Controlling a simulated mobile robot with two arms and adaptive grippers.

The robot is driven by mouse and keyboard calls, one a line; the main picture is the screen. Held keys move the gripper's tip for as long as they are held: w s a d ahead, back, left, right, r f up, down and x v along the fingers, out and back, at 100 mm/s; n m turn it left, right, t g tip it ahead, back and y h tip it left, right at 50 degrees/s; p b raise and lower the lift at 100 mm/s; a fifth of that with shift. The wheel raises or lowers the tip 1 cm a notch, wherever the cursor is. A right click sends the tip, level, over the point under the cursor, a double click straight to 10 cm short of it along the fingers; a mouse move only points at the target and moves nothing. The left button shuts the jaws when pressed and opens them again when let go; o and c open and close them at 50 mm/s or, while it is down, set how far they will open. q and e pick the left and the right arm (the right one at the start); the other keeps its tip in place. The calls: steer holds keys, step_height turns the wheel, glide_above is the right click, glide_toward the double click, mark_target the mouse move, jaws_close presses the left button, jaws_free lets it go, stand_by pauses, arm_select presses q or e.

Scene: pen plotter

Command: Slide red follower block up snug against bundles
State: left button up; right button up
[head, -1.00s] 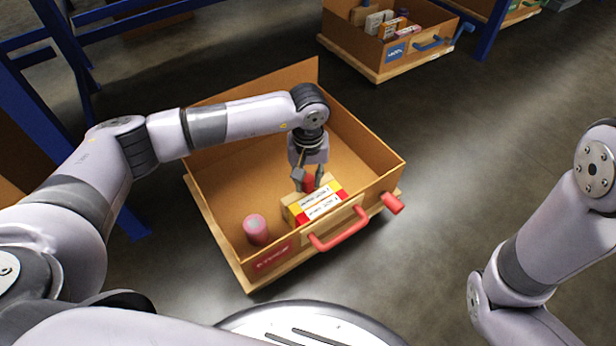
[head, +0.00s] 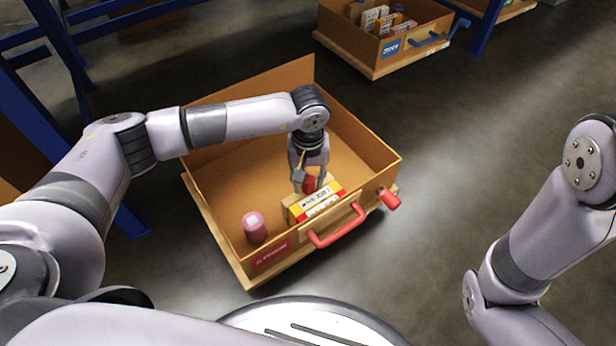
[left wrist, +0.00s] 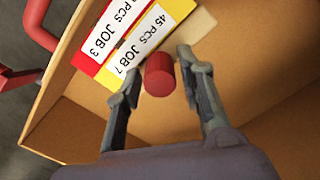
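The red part of the follower block (left wrist: 158,75), a short round knob, sits between the fingers of my left gripper (left wrist: 160,82) in the left wrist view. A tan piece (left wrist: 193,30) shows behind it. In the head view the red part (head: 310,184) is partly hidden by the fingers. My left gripper (head: 310,182) reaches down into the crate with its fingers apart; a gap shows beside the knob. The bundles, yellow (left wrist: 172,17) and red (left wrist: 93,63) with white labels, stand side by side close to the knob. My right gripper is out of view.
The tan crate (head: 222,205) has a red handle (head: 337,232) and a red knob (head: 389,199) on its front. A pink cylinder (head: 254,227) stands in its near left corner. The back of the crate is empty. Another crate (head: 385,45) stands behind.

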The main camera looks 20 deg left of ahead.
arm_select(q)
steer(key=shift+o, duration=0.8)
steer(key=shift+r, duration=0.1)
step_height(320, 180, up, 12)
stand_by(0.3)
